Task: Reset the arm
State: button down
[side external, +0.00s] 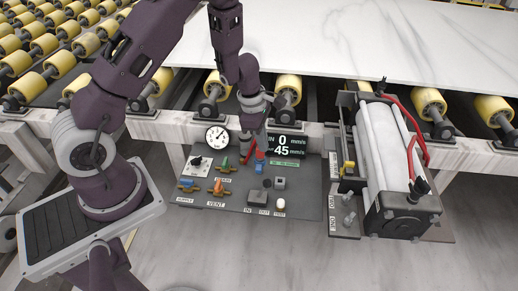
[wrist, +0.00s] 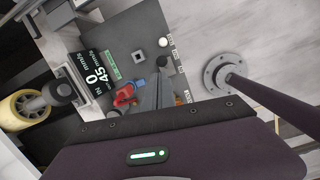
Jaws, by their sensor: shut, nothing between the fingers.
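My arm reaches in from the upper left in the side view. My gripper (side external: 261,150) points down over the back of the dark control panel (side external: 310,205), just left of the speed display (side external: 286,145). Its fingers are shut with nothing between them. A red part (side external: 260,155) and a blue part (side external: 259,168) show close by the fingertips; I cannot tell whether they touch. In the wrist view the red part (wrist: 125,95) lies beside the grey fingers (wrist: 157,93), and the display (wrist: 89,76) is at left, reading IN 0 and 45 mm/s.
The panel carries a round gauge (side external: 217,137), a black knob (side external: 197,161), orange and green valves, a dark box (side external: 258,198) and a white button (side external: 280,205). A white slab (side external: 380,45) lies on yellow rollers behind.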

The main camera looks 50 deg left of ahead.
jog(key=s+d+r+m+t+h, duration=0.1)
jog(key=s+d+r+m, duration=0.1)
jog(key=d+r+m, duration=0.65)
jog(key=s+d+r+m+t+h, duration=0.1)
jog(key=s+d+r+m+h, duration=0.15)
jog(key=r, duration=1.15)
jog(key=s+a+r+m+t+y, duration=0.1)
jog(key=s+r+m+y, duration=0.1)
jog(key=s+m, duration=0.5)
jog(key=s+a+r+m+t+y, duration=0.1)
jog(key=s+r+m+y, duration=0.2)
jog(key=s+m, duration=0.4)
jog(key=s+r, duration=0.1)
jog(key=s, duration=0.5)
jog(key=shift+a+r, duration=0.25)
jog(key=shift+r, duration=0.05)
jog(key=shift+w, duration=0.1)
dwell(0.4)
